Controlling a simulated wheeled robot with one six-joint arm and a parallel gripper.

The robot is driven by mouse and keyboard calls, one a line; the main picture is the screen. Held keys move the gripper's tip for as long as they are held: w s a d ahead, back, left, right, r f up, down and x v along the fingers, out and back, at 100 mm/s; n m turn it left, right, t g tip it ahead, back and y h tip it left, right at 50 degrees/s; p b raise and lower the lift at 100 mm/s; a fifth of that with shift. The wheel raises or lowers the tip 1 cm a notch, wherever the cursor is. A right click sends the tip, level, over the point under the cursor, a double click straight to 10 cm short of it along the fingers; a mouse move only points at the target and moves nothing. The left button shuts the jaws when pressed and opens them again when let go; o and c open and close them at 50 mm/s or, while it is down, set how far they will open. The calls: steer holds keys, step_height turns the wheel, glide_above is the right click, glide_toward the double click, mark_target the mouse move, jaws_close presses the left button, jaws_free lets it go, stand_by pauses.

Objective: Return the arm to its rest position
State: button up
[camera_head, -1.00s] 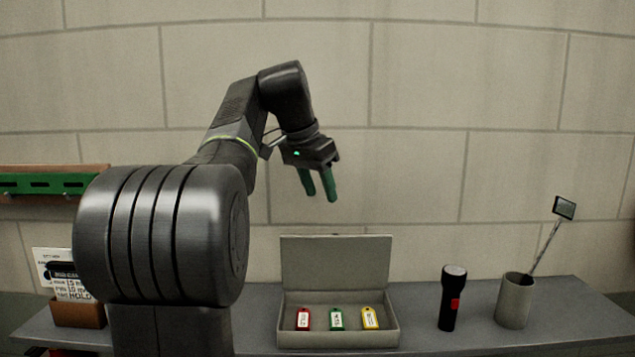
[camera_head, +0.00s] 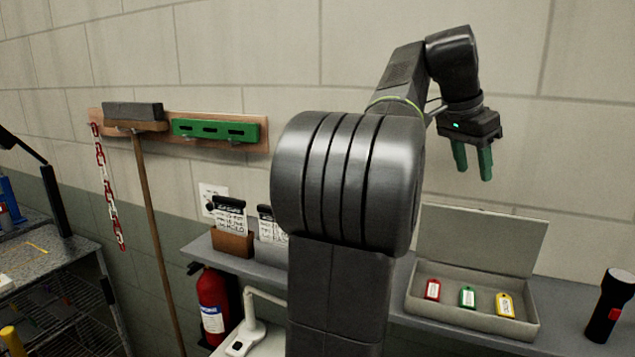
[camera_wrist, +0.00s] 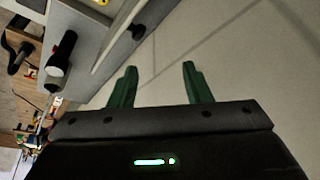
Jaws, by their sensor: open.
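My gripper (camera_head: 473,160) is raised in front of the block wall, above the open grey box (camera_head: 470,313). Its two green fingers point down and stand apart with nothing between them. In the wrist view my gripper (camera_wrist: 157,82) also shows open and empty, with the pale wall behind it. My arm is bent, with its forearm up and its wrist turned down. The box holds a red tag (camera_head: 432,290), a green tag (camera_head: 467,297) and a yellow tag (camera_head: 504,305).
The grey shelf (camera_head: 393,300) carries a black flashlight (camera_head: 610,305) at right and a brown card holder (camera_head: 232,243) at left. A red extinguisher (camera_head: 212,305), a broom (camera_head: 150,220) and a wall rack (camera_head: 215,130) are further left. A metal cart (camera_head: 50,265) stands at far left. Air around my gripper is clear.

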steer(key=x, duration=1)
steer(key=shift+w+a+f+p, duration=0.15)
steer(key=shift+f+p, duration=0.1)
steer(key=shift+p, duration=0.15)
steer(key=shift+r, duration=0.1)
